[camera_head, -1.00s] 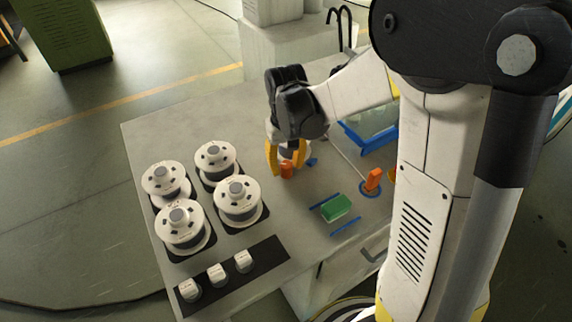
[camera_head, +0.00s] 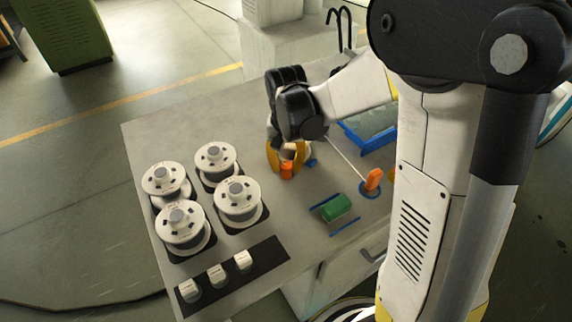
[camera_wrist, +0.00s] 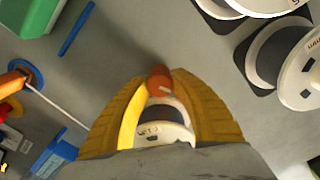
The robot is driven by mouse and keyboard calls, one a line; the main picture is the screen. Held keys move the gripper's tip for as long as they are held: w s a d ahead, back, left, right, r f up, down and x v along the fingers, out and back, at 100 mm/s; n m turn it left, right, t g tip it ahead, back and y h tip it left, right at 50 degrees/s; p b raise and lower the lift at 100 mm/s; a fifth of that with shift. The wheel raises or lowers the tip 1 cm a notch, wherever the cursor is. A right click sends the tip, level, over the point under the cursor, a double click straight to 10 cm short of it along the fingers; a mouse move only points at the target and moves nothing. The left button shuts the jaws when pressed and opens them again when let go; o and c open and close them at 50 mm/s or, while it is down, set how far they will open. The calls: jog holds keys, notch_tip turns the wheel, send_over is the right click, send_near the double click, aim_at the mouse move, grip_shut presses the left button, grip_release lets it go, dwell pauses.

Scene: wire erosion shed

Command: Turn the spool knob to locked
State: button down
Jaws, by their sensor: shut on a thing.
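My gripper (camera_head: 287,160) has its yellow fingers around an orange upright knob, which I take for the spool knob (camera_head: 286,171), on the grey bench top. In the wrist view my gripper (camera_wrist: 160,108) has a finger on each side, with the orange knob (camera_wrist: 158,78) between the tips. A white piece with small print (camera_wrist: 165,131) and a dark band shows between the fingers, closer to the palm. The print is too small to read. The knob's base is largely hidden, and I cannot read any locked mark.
Several white spools (camera_head: 239,201) stand on dark pads at the left. Small white blocks (camera_head: 217,275) sit on a black strip in front. A green block (camera_head: 336,207) lies between blue strips. An orange handle (camera_head: 373,181) stands on a blue ring. A blue-edged tray (camera_head: 372,139) is behind.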

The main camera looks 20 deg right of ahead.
aim_at(287, 164)
jog(key=m, duration=0.4)
jog(key=shift+m, duration=2.2)
jog(key=c, duration=1.1)
grip_release()
jog(key=shift+o, duration=0.2)
jog(key=shift+r, duration=0.1)
notch_tip(287, 164, up, 12)
